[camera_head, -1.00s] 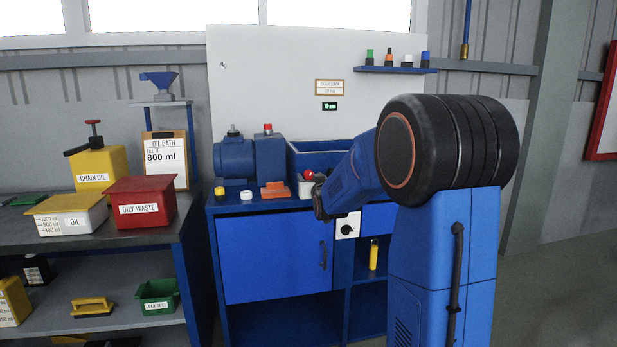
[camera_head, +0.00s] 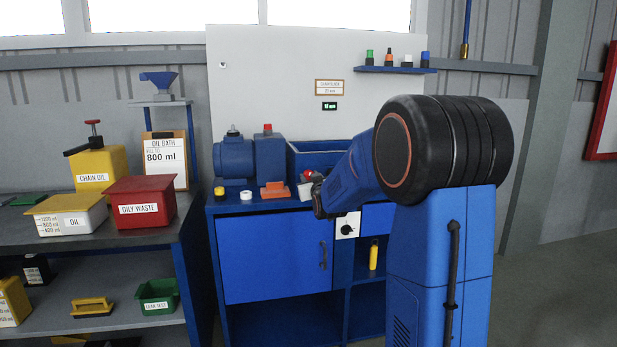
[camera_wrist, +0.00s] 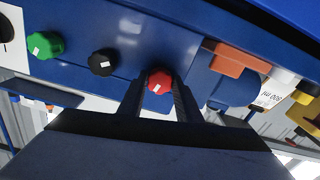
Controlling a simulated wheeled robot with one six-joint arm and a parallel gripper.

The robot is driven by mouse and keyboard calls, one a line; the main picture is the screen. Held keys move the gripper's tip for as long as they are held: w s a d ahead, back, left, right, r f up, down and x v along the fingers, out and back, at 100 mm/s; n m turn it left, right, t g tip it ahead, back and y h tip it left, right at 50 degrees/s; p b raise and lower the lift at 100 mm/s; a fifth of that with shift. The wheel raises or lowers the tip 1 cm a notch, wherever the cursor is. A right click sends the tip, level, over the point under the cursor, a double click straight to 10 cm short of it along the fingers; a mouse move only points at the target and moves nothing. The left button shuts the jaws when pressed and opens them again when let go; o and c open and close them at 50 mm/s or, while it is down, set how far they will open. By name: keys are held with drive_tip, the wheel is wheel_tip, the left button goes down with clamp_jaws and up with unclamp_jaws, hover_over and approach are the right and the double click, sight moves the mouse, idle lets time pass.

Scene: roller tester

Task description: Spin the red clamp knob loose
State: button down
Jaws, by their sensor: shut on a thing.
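The red clamp knob (camera_wrist: 159,82) with a white mark on its face sits on a blue panel in the wrist view. My gripper (camera_wrist: 160,92) has a dark finger on each side of it and is shut on it. In the head view the red knob (camera_head: 308,174) shows only in part at the bench, beside the end of my arm. My arm hides most of the gripper (camera_head: 318,180) there. The white mark lies tilted in the wrist view.
A black knob (camera_wrist: 102,62) and a green knob (camera_wrist: 45,45) are beside the red one on the same panel. An orange block (camera_head: 274,190) and a white cap (camera_head: 246,195) stand on the bench. A blue motor (camera_head: 233,158) stands behind them.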

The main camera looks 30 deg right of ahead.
drive_tip(key=n, duration=0.4)
drive_tip(key=shift+n, duration=1)
drive_tip(key=n, duration=0.2)
drive_tip(key=shift+n, duration=0.3)
drive_tip(key=n, duration=0.4)
drive_tip(key=shift+n, duration=0.7)
